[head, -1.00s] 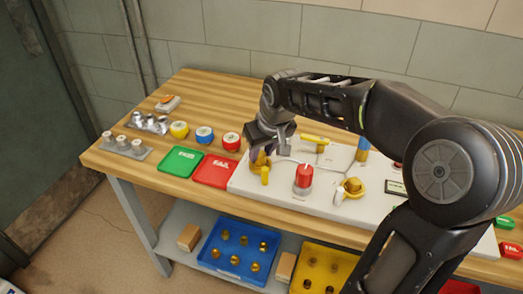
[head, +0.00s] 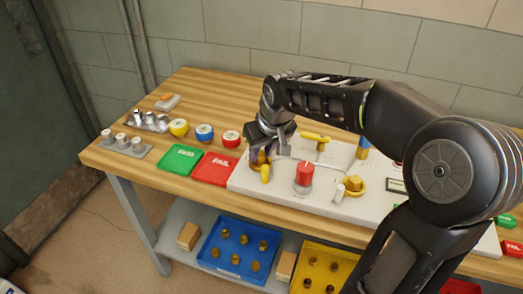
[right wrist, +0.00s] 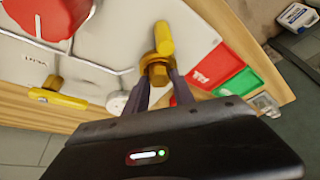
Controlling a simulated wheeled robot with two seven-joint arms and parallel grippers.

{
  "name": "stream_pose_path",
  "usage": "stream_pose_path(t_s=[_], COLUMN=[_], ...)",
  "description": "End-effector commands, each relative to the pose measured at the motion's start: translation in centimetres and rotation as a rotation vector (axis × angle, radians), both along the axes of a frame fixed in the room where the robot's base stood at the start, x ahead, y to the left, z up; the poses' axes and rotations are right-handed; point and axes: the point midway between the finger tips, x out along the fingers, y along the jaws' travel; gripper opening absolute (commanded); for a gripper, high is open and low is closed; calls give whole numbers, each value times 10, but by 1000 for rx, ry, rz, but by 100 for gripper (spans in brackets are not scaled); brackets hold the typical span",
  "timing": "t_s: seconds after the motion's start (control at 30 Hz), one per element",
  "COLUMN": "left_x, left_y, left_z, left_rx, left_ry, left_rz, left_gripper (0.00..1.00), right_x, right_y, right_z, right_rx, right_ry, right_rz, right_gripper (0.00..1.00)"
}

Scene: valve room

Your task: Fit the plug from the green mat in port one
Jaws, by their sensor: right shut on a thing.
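My right gripper (head: 264,148) is at the left end of the white panel (head: 245,184). It is shut on a brass plug (head: 260,161), which also shows between the fingertips in the right wrist view (right wrist: 157,72). The plug is at the brass fitting behind a yellow lever (head: 265,175); the lever also shows in the right wrist view (right wrist: 165,40). The fingers hide part of the plug and port, so I cannot tell how deeply it sits. The green mat (head: 180,159), marked PASS, is empty. My left gripper is out of view.
A red mat (head: 214,169) lies between the green mat and panel. A red knob (head: 304,175), another brass fitting (head: 353,184) and a yellow handle (head: 315,136) stand on the panel. Several coloured round pots, including a blue one (head: 204,133), stand behind the mats.

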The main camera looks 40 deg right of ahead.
Motion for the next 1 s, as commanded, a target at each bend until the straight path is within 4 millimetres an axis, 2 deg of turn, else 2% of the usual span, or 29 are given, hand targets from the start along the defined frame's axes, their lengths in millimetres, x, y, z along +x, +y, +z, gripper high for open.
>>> stream_pose_path(t_s=[0.9, 0.93, 1.0], left_x=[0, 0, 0], left_y=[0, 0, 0], left_z=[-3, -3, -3], left_rx=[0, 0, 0], left_ry=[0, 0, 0], left_rz=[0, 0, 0], left_gripper=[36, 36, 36], right_x=[0, 0, 0], right_y=[0, 0, 0], right_z=[-1, -1, -1], right_rx=[0, 0, 0], right_ry=[-1, -1, -1], right_rz=[0, 0, 0], right_gripper=[0, 32, 38])
